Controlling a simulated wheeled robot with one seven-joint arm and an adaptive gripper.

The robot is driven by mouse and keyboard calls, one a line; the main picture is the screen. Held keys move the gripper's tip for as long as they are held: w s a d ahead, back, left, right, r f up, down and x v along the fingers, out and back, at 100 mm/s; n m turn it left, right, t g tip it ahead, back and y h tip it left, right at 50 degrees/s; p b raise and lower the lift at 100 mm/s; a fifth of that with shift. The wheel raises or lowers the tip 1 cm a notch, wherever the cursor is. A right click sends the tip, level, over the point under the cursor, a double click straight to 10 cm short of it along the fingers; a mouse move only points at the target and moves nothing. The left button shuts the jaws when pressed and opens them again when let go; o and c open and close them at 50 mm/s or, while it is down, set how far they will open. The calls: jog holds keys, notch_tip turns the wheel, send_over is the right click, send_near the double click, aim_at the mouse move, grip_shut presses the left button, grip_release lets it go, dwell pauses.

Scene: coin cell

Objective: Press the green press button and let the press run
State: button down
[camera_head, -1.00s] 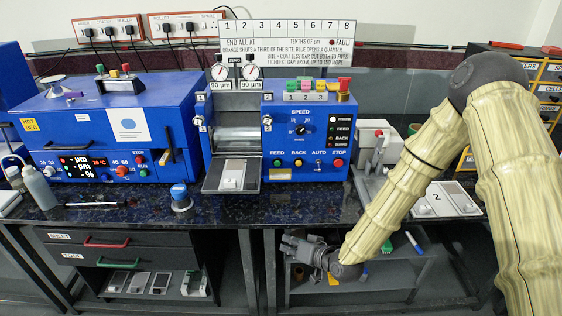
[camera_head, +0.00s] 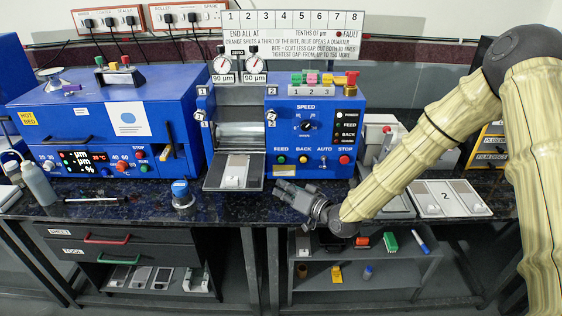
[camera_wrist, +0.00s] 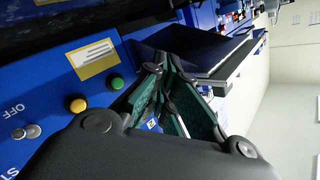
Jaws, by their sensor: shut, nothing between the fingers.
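The blue roller press (camera_head: 350,112) stands mid-bench. Its green FEED button (camera_head: 280,160) is on the lower left of its front panel, left of the yellow BACK button (camera_head: 303,160) and the red STOP button (camera_head: 344,160). My gripper (camera_head: 280,190) is shut and empty, just below the green button at the bench's front edge. In the wrist view my gripper (camera_wrist: 172,95) is right of the green button (camera_wrist: 117,83) and apart from it in the picture. The yellow button (camera_wrist: 78,105) is beside it. The gap in depth is hard to tell.
A tray (camera_head: 214,178) juts out from the rollers, left of my gripper. A blue-capped jar (camera_head: 181,196) stands on the bench to the left. White plates (camera_head: 452,198) lie at the right. Below is an open shelf (camera_head: 405,258) with small items.

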aim_at(281, 160)
jog(key=w+b, duration=0.1)
jog(key=w, duration=0.7)
jog(key=shift+w, duration=0.25)
jog(key=shift+w, duration=0.25)
dwell(1.3)
jog(key=shift+w, duration=0.2)
